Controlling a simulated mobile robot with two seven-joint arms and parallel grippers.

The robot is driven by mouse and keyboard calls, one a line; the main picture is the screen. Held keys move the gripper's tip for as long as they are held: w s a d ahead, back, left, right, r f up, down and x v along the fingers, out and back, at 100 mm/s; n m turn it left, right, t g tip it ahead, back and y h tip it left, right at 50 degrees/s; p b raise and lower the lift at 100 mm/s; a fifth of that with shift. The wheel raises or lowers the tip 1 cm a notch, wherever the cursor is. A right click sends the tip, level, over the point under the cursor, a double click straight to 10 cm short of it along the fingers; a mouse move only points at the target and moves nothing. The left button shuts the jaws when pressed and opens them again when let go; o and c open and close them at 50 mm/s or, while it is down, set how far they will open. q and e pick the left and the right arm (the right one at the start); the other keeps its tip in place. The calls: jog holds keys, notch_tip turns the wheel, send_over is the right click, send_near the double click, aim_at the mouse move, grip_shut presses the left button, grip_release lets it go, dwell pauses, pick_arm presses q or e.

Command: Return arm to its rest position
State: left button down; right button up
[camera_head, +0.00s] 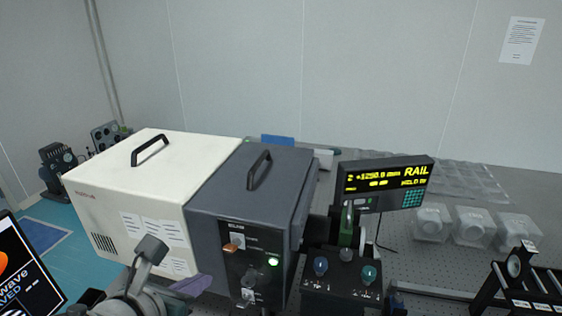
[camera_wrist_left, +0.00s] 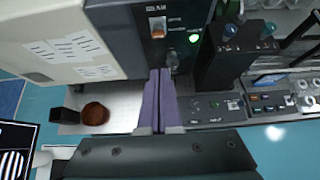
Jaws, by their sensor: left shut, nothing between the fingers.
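My left arm (camera_head: 147,262) comes in from the bottom left of the head view, in front of the white and dark grey instrument housing. My left gripper (camera_head: 190,285) shows there only in part, as a purple finger shape low before the housing. In the left wrist view its two purple fingers (camera_wrist_left: 158,88) lie together, shut and empty. Their tips point at the lower front of the dark grey unit (camera_wrist_left: 145,30), near its knob; I cannot tell whether they touch it. My right gripper is not in view.
The white housing (camera_head: 130,185) adjoins the dark grey box. A black control box (camera_head: 340,278) and lit display (camera_head: 388,182) stand right. Clear containers (camera_head: 472,226) sit on the table behind. A brown round object (camera_wrist_left: 95,113) lies left of the fingers. A screen (camera_head: 22,270) is at bottom left.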

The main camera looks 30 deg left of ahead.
pick_arm(q)
jog(key=shift+s+d+r, duration=0.1)
jog(key=shift+s+r, duration=0.3)
jog(key=shift+r, duration=0.05)
